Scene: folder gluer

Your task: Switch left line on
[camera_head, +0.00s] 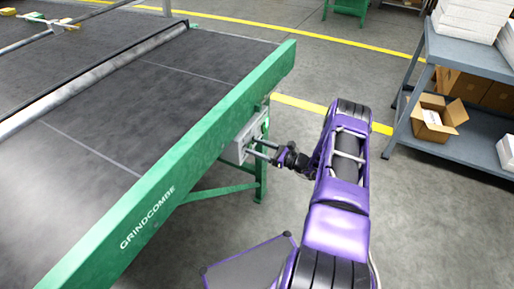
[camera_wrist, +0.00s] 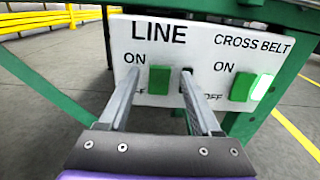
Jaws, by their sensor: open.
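A pale switch panel (camera_wrist: 200,32) with LINE and CROSS BELT labels fills the middle of the wrist view; in the head view the panel (camera_head: 240,148) is on the side of the green conveyor frame. Under LINE is a green rocker switch (camera_wrist: 160,80), with ON and a partly hidden OFF to its left. A small dark lamp (camera_wrist: 187,71) sits right of it, partly covered by my right finger. My gripper (camera_wrist: 160,85) is open, its fingertips either side of the LINE switch; contact cannot be told. In the head view my gripper (camera_head: 262,151) is at the panel.
A CROSS BELT switch (camera_wrist: 242,86) with a brightly lit green lamp (camera_wrist: 262,87) is close on the right. The green conveyor frame (camera_head: 180,180) runs along the left. A grey shelf (camera_head: 460,150) with boxes stands right. Floor between is clear.

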